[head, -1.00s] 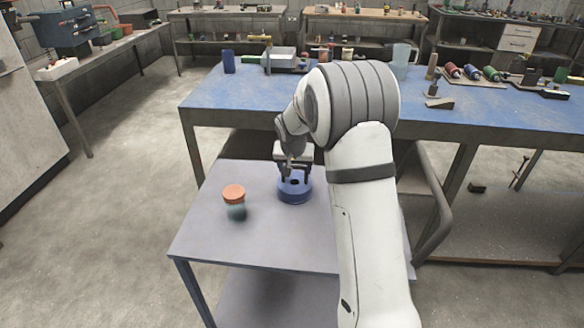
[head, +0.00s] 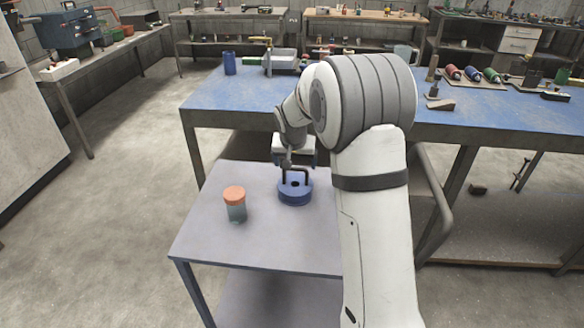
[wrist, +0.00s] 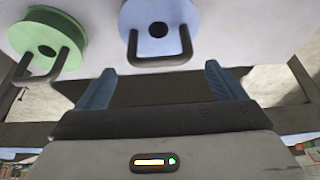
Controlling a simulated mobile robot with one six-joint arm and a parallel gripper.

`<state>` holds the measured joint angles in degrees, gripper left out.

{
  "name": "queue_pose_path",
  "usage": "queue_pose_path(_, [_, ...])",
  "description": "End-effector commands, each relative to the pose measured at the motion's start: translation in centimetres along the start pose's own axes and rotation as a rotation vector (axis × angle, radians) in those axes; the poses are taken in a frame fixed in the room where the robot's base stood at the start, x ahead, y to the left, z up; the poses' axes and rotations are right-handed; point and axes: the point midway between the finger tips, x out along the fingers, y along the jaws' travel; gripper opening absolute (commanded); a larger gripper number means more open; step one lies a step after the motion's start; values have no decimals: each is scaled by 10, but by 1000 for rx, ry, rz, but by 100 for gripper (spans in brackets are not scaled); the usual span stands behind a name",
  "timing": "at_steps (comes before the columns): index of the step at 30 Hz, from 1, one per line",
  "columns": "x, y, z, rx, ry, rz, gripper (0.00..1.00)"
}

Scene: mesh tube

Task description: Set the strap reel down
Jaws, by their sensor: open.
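The blue strap reel (head: 295,197), a round disc with a centre hole and a dark handle, rests flat on the grey cart top (head: 215,246). It also shows at the top of the wrist view (wrist: 157,27). My gripper (wrist: 158,70) is open and empty, with its two blue-grey fingers spread apart. The fingers are clear of the reel's handle (wrist: 160,60). In the head view my gripper is just above and behind the reel, partly hidden by my arm.
A blue-topped workbench (head: 228,100) stands behind the cart. The cart's front left is clear.

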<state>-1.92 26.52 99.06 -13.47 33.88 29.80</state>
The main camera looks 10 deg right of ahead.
Motion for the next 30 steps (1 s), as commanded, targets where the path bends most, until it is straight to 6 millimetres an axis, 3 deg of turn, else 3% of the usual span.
queue_pose_path(6, [-48,0,0,0,3,-1,90])
queue_pose_path(14, [-78,1,1,-1,0,0,90])
queue_pose_path(17, [-91,8,11,-11,-8,-1,90])
queue_pose_path(20, [-113,22,36,-41,-26,-5,90])
queue_pose_path(23, [-140,43,76,-83,-55,-13,90])
queue_pose_path(30, [-187,88,189,-200,-128,-47,90])
